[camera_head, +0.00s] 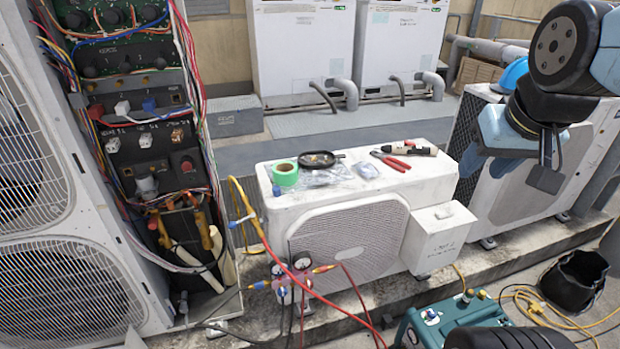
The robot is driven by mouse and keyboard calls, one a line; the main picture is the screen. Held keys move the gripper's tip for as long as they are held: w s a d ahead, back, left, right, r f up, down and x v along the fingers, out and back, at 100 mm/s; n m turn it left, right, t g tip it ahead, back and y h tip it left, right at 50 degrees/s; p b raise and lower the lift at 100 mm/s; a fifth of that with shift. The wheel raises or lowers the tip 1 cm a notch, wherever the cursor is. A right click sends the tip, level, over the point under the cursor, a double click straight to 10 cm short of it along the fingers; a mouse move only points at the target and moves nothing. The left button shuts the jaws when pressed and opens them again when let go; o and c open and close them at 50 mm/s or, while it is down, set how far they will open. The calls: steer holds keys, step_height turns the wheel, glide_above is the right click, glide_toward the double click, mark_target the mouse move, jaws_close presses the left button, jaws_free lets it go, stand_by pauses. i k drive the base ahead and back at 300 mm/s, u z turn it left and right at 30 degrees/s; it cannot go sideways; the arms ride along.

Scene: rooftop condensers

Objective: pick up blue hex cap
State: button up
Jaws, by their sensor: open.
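A small blue piece that looks like the blue hex cap (277,190) is at the left end of the white condenser's top (390,196), just in front of a roll of green tape (285,174). It is too small for me to make out its hex shape. My gripper (548,165) is open and hangs at the right, in front of another condenser. It is well to the right of the blue piece and touches nothing that I can see. Its fingers are dark and partly overlapped by the wrist.
On the condenser top are a black pan (317,160), clear bags (325,177), red-handled pliers (392,160) and a dark tool (412,150). A gauge manifold (293,275) with hoses hangs in front. An open wiring panel (150,140) stands left. A blue helmet (513,74) lies behind my arm.

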mark_target(276, 191)
steer(key=z, duration=0.9)
steer(key=k, duration=1.15)
steer(key=u, duration=2)
steer(key=i, duration=1)
steer(key=u, duration=0.05)
